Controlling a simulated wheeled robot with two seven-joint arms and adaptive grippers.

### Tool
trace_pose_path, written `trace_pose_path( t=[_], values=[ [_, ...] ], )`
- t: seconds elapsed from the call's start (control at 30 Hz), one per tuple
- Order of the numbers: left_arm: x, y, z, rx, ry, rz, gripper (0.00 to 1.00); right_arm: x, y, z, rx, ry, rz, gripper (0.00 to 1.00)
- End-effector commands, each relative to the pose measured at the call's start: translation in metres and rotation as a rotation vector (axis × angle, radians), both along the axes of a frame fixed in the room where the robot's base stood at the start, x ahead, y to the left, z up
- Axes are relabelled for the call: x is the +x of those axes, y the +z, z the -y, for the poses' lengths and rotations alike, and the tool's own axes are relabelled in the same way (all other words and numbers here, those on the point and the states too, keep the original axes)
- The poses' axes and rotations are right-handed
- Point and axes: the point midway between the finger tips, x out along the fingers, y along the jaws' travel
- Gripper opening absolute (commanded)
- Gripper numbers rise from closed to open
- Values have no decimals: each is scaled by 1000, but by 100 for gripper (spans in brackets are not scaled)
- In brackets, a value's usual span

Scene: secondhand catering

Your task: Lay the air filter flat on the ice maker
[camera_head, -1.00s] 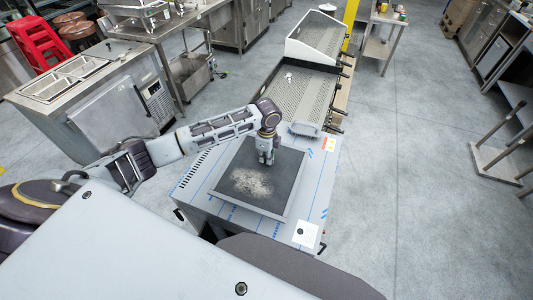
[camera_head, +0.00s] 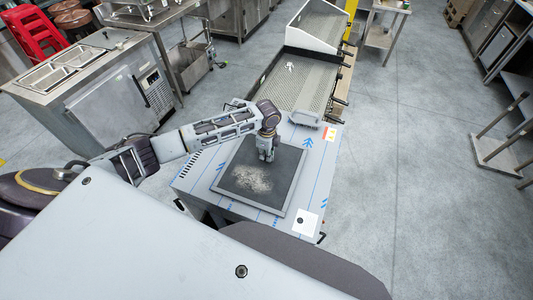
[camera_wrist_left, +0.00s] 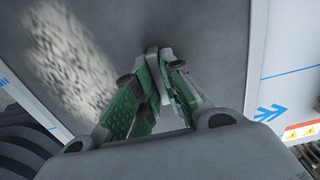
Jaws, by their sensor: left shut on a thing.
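The air filter (camera_head: 240,163) is a dark square panel with a thin grey frame and a pale dusty patch. It appears roughly level over the top of the ice maker (camera_head: 315,178), a pale box with blue lines and arrows. I cannot tell whether it touches the top or is slightly above it. My left gripper (camera_head: 266,158) is over the filter's far part, shut on it. In the left wrist view, the green-padded fingers (camera_wrist_left: 150,95) close together against the dark filter face (camera_wrist_left: 205,35); the gripped part is mostly hidden. My right gripper is out of view.
A griddle-like unit (camera_head: 298,82) with a perforated surface stands just behind the ice maker. A steel counter with a fridge door (camera_head: 112,92) is at left. A white label (camera_head: 305,222) lies at the ice maker's near right corner. Open floor (camera_head: 410,180) lies to the right.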

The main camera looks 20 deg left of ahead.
Motion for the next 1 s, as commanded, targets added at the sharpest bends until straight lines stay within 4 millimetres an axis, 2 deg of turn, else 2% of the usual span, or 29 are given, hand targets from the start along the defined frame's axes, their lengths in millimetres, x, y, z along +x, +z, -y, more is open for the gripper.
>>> trace_pose_path(
  t=[0.17, 0.2, 0.37, 0.77, 1.0],
  values=[
    [0, 1, 0, 0, 0, 1, 0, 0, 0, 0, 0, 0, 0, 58],
    [0, 1, 0, 0, 0, 1, 14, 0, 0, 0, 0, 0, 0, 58],
    [0, 1, 0, 0, 0, 1, 35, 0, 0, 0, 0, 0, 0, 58],
    [0, 2, 0, 0, 0, 0, 36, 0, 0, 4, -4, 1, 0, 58],
    [1, 18, 0, -1, -1, 2, 36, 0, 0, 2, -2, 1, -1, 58]
  ],
)
